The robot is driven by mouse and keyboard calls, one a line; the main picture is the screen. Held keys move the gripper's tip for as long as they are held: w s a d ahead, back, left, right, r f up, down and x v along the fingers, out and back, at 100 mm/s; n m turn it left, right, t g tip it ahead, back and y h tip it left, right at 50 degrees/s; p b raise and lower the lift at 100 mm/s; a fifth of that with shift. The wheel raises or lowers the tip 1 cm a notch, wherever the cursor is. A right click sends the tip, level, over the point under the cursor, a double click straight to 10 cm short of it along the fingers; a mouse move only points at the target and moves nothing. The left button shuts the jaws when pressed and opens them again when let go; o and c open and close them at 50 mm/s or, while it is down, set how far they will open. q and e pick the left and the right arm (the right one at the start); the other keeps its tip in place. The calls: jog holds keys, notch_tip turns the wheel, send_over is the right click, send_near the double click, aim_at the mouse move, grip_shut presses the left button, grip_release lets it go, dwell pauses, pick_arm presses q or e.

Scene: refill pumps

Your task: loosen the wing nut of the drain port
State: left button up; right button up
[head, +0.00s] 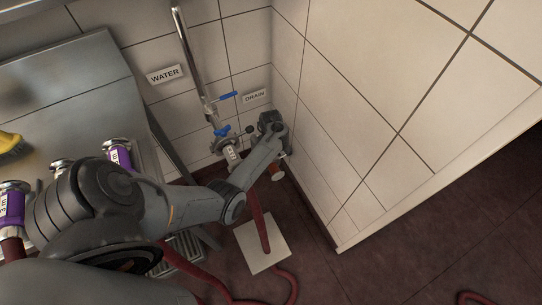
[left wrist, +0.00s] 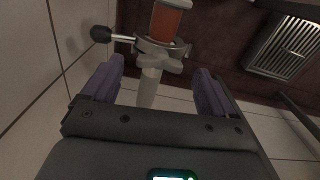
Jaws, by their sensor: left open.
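The drain port hardware (left wrist: 160,48) is in the upper middle of the left wrist view, with an orange-red section (left wrist: 170,22) above a metal clamp. A grey wing nut (left wrist: 158,65) shows on the clamp, and a rod with a black ball end (left wrist: 101,34) sticks out to the left. My left gripper (left wrist: 159,70) is open, with its purple fingers on either side of the wing nut and apart from it. In the head view my left arm reaches to the corner below the DRAIN label (head: 256,97) and hides most of the port. My right gripper is not in view.
A vertical metal pipe with blue-handled valves (head: 221,131) stands close by along the tiled wall. A white square plate (head: 262,243) and a red hose (head: 258,215) lie on the dark floor. A floor grate (left wrist: 284,46) is at the right of the left wrist view.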

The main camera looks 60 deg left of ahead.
pick_arm(q)
jog(key=shift+f+b, duration=0.4)
jog(key=shift+f, duration=0.65)
jog(key=shift+c, duration=0.3)
jog(key=c, duration=1)
